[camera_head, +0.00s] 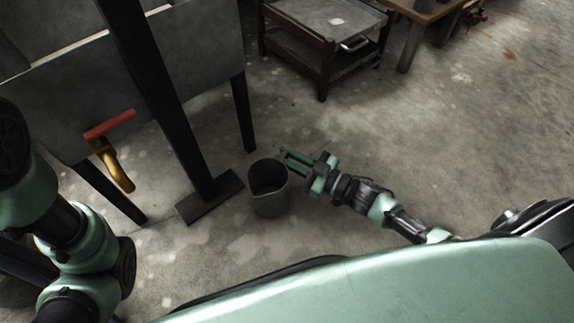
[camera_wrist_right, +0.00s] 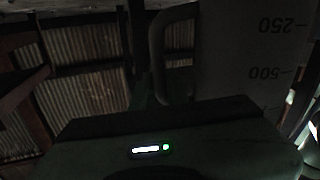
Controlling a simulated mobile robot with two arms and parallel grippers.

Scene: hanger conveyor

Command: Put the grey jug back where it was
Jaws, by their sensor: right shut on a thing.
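The grey jug (camera_head: 269,190) is near the middle of the head view, with its open top showing. My right gripper (camera_head: 292,158) reaches in from the right at its upper right side and is shut on it. In the right wrist view the jug (camera_wrist_right: 250,55) fills the upper right, with printed marks "250" and "500", and its handle stands between the fingers. Whether the jug's bottom touches the floor I cannot tell. My left arm shows at the left edge, but its gripper is not in view.
A dark post on a flat foot (camera_head: 210,197) stands just left of the jug. Behind it is a grey panel on black legs (camera_head: 243,112), with a red and yellow hanging item (camera_head: 112,150). A low cart (camera_head: 322,50) stands at the back. Concrete floor (camera_head: 460,150) is clear at right.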

